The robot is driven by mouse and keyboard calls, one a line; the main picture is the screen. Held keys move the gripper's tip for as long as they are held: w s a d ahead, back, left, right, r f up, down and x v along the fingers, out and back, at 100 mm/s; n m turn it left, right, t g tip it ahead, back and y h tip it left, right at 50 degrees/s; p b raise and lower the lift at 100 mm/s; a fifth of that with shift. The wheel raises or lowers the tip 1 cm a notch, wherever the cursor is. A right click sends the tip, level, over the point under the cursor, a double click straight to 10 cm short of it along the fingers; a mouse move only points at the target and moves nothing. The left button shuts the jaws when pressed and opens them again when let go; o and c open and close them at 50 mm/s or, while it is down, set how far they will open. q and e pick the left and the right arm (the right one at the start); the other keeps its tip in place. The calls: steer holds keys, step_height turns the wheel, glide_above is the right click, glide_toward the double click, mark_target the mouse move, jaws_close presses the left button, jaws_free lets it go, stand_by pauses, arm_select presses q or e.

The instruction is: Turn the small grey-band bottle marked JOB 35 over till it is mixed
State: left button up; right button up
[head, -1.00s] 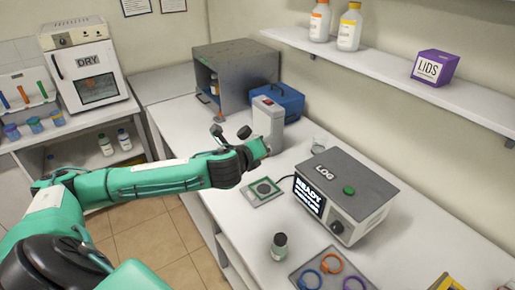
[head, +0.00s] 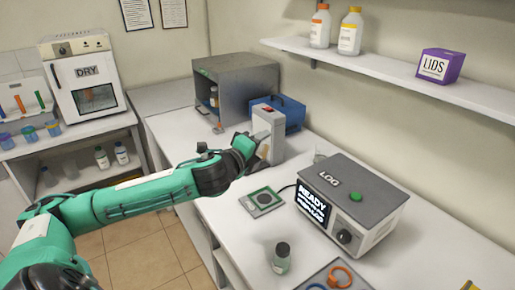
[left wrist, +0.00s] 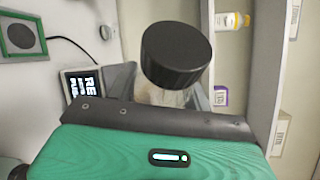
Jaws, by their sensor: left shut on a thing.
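My left gripper (head: 262,148) is in front of the grey upright device with a red top, over the bench. In the left wrist view it is shut on a small bottle with a black cap (left wrist: 177,52). The cap points to the top of that view, where the room appears turned on its side, so the bottle looks tipped well over. Its clear body is mostly hidden behind the gripper, and no band or marking can be read. Another small dark-capped bottle (head: 282,258) stands upright on the bench, its marking unreadable. My right gripper is out of view.
The LOG box (head: 350,195) shows READY. A green-edged pad (head: 263,199) lies left of it. The grey upright device (head: 268,125), a blue case (head: 291,113) and an open grey cabinet (head: 238,72) stand behind. A tray with coloured rings (head: 338,275) is at the front.

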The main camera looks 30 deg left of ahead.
arm_select(q)
steer(key=n+t+b, duration=0.1)
steer(key=n+b, duration=0.1)
steer(key=b, duration=0.1)
steer(key=f+n+t+b, duration=0.1)
steer(key=n+b, duration=0.1)
steer(key=b, duration=0.2)
steer(key=shift+n, duration=0.4)
steer(key=shift+r+n+b, duration=0.15)
steer(key=shift+n+b, duration=0.15)
steer(key=shift+b, duration=0.2)
steer(key=shift+r+t, duration=0.15)
steer(key=shift+t, duration=0.15)
steer(key=shift+r+n, duration=0.15)
steer(key=shift+n, duration=0.15)
